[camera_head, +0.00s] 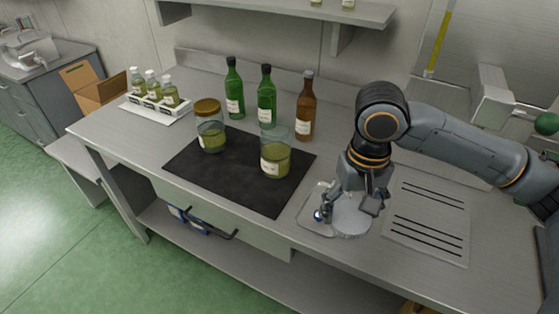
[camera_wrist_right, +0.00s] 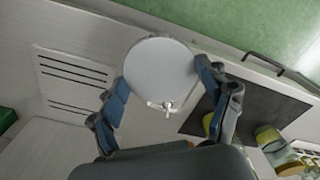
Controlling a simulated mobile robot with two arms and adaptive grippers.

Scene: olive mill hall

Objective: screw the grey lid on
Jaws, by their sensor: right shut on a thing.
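The grey lid (camera_head: 352,217) is a round, pale disc low over the right part of the bench. My right gripper (camera_head: 349,204) reaches down from above and is shut on it. In the right wrist view the lid (camera_wrist_right: 160,72) sits between the two fingers. I cannot tell whether it still touches the tray below. An open glass jar (camera_head: 275,160) with green contents and a white label stands on the dark mat, left of the gripper. A second jar (camera_head: 211,136) with a gold lid stands further left. My left gripper is not in view.
The dark mat (camera_head: 225,179) has bare room in front of the jars. Green bottles (camera_head: 266,100) and a brown bottle (camera_head: 305,112) stand behind. A pale tray (camera_head: 310,218) lies under the gripper, a slotted drain panel (camera_head: 428,222) to its right. A bottle rack (camera_head: 155,107) is far left.

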